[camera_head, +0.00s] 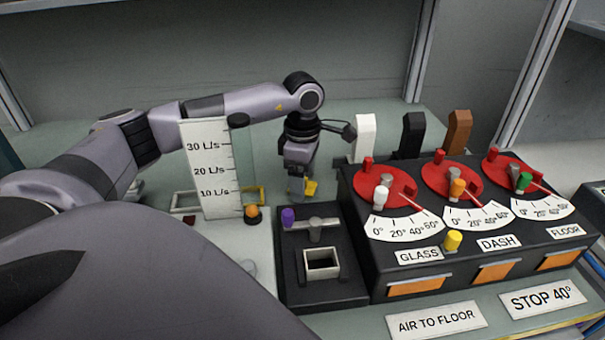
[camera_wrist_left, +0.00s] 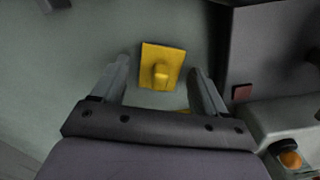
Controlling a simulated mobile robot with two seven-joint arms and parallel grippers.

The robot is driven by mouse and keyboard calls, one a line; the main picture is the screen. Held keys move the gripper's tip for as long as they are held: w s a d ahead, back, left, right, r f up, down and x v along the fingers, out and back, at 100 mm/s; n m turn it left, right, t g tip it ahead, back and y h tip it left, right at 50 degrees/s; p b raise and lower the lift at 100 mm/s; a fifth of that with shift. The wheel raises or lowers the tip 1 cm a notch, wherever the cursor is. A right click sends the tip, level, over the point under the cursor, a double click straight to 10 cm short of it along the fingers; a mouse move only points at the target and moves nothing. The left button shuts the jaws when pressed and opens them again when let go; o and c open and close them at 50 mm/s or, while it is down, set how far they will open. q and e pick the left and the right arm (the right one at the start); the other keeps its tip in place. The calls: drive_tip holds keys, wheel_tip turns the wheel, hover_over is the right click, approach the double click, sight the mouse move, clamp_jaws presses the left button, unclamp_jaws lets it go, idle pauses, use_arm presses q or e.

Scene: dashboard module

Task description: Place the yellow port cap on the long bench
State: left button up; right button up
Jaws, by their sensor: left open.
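The yellow port cap (camera_wrist_left: 162,68) is a square yellow plate with a small raised knob. In the left wrist view it lies on the grey-green bench surface (camera_wrist_left: 60,75), between my open left fingertips (camera_wrist_left: 158,75), with a gap on each side. In the head view the cap (camera_head: 311,187) shows just right of my left gripper (camera_head: 300,186), which points down behind the black box. The bench surface (camera_head: 270,122) also shows around the arm. Whether the fingers are at the cap's height is hard to tell. My right gripper is not in view.
A black box (camera_head: 290,285) with a purple knob and square socket stands in front of the gripper. A black dial panel (camera_head: 365,262) stands right, with white, black and brown levers behind. A flow scale board (camera_head: 207,165) stands left. Bare bench lies behind the arm.

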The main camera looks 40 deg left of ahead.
use_arm(q)
drive_tip(key=shift+r, duration=0.15)
wheel_tip(320, 180, up, 12)
idle(0.4)
idle(0.4)
